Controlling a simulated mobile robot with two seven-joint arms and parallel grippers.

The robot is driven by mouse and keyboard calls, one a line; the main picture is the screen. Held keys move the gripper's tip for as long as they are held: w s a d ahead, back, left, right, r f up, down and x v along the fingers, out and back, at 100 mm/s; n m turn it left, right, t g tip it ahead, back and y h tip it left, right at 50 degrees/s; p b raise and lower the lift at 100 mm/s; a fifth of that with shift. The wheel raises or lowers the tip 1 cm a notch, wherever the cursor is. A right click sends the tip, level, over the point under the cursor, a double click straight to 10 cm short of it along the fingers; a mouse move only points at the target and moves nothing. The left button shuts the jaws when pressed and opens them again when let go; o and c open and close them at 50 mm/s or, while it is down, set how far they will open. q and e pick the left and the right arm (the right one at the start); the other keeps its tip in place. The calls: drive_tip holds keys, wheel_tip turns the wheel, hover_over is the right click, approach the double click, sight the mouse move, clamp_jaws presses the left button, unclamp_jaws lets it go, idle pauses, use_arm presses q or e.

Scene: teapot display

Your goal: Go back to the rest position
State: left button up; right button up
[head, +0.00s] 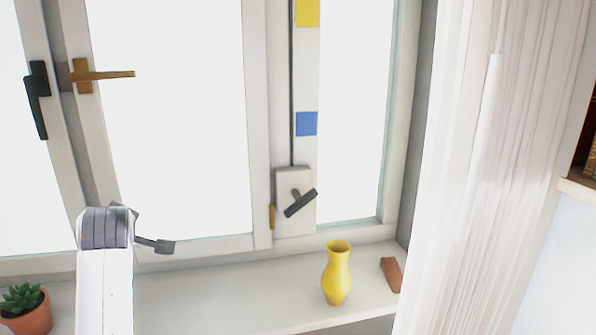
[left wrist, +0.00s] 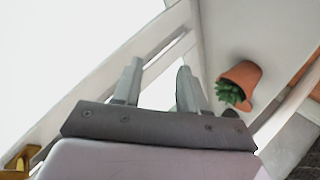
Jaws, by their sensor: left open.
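My left arm (head: 104,265) rises from the bottom of the head view, in front of the window frame and sill. My left gripper (left wrist: 160,85) shows in the left wrist view with its two grey fingers apart and nothing between them. The window frame lies behind the fingers there. In the head view the fingers are mostly hidden by the arm. My right gripper is in neither view. No teapot is in view.
A potted succulent (head: 30,311) stands on the sill (head: 220,290), left of my arm; the wrist view shows its pot (left wrist: 240,74) too. A yellow vase (head: 337,275) and a brown block (head: 391,274) are further right. Curtains (head: 470,180) hang at right. The sill's middle is clear.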

use_arm(q)
drive_tip(key=s+d+f+m+g+h, duration=0.3)
drive_tip(key=s+f+m, duration=0.6)
drive_tip(key=s+f, duration=0.8)
drive_tip(key=s+d+f+m+g+h, duration=0.1)
drive_tip(key=s+d+f+m, duration=0.2)
drive_tip(key=s, duration=0.3)
drive_tip(key=s+d+f+m+g+h, duration=0.1)
drive_tip(key=s+d+f+m+h, duration=0.15)
drive_tip(key=s, duration=0.45)
drive_tip(key=s+d+f+m+g+h, duration=0.1)
drive_tip(key=s+d+f+m, duration=0.25)
drive_tip(key=s, duration=0.25)
drive_tip(key=w+d+f+t+h+p, duration=0.1)
drive_tip(key=w+d+f+t, duration=0.1)
drive_tip(key=w+f+t, duration=0.4)
drive_tip(key=shift+d+f+m+t, duration=0.2)
drive_tip(key=shift+f+m+t, duration=0.2)
drive_tip(key=shift+f, duration=0.4)
